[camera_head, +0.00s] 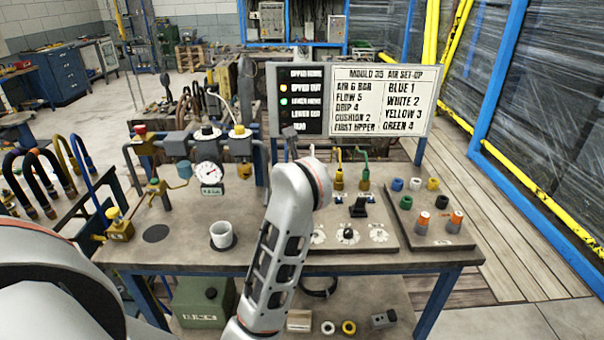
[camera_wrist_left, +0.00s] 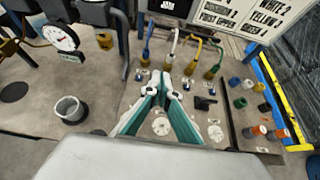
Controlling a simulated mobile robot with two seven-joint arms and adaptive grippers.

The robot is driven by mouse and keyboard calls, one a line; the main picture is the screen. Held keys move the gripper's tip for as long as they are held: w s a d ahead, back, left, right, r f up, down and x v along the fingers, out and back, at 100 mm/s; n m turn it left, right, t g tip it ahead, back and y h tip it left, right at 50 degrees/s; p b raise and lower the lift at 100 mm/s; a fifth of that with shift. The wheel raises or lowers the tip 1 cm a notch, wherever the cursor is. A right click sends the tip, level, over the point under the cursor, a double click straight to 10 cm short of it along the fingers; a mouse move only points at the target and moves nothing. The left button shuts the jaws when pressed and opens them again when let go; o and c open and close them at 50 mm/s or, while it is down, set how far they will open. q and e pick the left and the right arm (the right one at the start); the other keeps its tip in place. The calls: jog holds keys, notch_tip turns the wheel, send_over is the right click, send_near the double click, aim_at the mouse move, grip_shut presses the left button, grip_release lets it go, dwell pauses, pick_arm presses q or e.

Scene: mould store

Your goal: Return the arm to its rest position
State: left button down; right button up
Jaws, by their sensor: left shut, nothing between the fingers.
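My left arm (camera_head: 280,240) comes in from the lower left and rises in front of the workbench (camera_head: 190,254) in the head view. Its gripper cannot be made out there. In the left wrist view my left gripper (camera_wrist_left: 164,86) has its two teal fingers together at the tips with nothing between them. It is over the panel with white dials (camera_wrist_left: 215,132), apart from any object as far as I can see. My right gripper is in neither view.
A white cup (camera_head: 222,235) stands left of my arm, with a pressure gauge (camera_head: 209,173) behind it. A sign board (camera_head: 350,100) stands at the back. Coloured caps (camera_head: 415,184) and orange-grey plugs (camera_head: 455,222) sit at the right. The floor right of the bench is clear.

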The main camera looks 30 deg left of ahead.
pick_arm(q)
jog(key=shift+a, duration=0.1)
jog(key=s+a+r+m+y, duration=0.2)
jog(key=s+a+m+y, duration=0.3)
jog(key=a+y, duration=0.4)
jog(key=s+d+f+m+t+h, duration=0.2)
jog(key=d+f+m+t+h, duration=0.55)
jog(key=m, duration=0.75)
jog(key=s+d+f+m+t+h, duration=0.1)
jog(key=d+f+m+t+h, duration=0.2)
jog(key=d+f+m+h, duration=0.7)
jog(key=s+d+f+m+g, duration=0.2)
jog(key=s+f+m+g, duration=0.3)
jog(key=s+f+m, duration=0.3)
jog(key=s+d+f+m+g, duration=0.2)
jog(key=s+f+m+g, duration=0.3)
jog(key=f, duration=1.1)
jog(key=s+m, duration=0.3)
jog(key=s, duration=0.1)
jog(key=shift+d+f+m, duration=0.2)
jog(key=shift+d+m, duration=0.1)
